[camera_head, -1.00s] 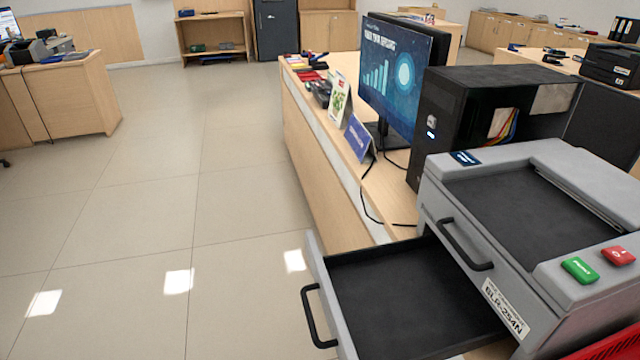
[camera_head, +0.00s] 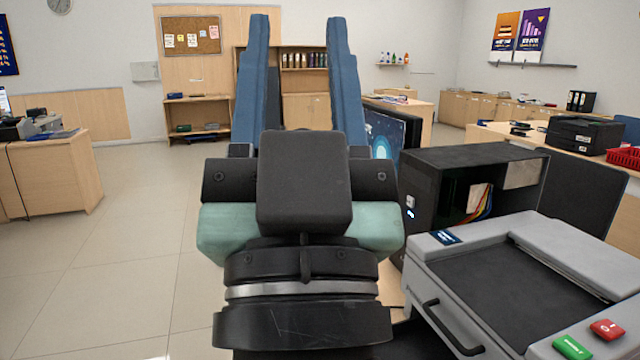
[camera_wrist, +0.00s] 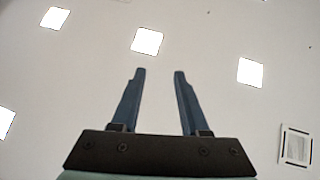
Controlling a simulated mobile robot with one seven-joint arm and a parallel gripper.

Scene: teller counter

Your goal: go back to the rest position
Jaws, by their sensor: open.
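My gripper (camera_head: 300,50) stands upright in the middle of the head view, its two blue fingers pointing up and spread apart. It is open, with nothing between the fingers. In the wrist view my gripper (camera_wrist: 159,75) also shows open and empty against the ceiling. My wrist hides part of the counter and the monitor behind it.
A grey machine (camera_head: 580,250) with a black top, a handle and green and red buttons is at the lower right. A black computer case (camera_head: 450,165) and a monitor (camera_head: 385,135) stand behind it. Open floor (camera_head: 110,270) lies to the left.

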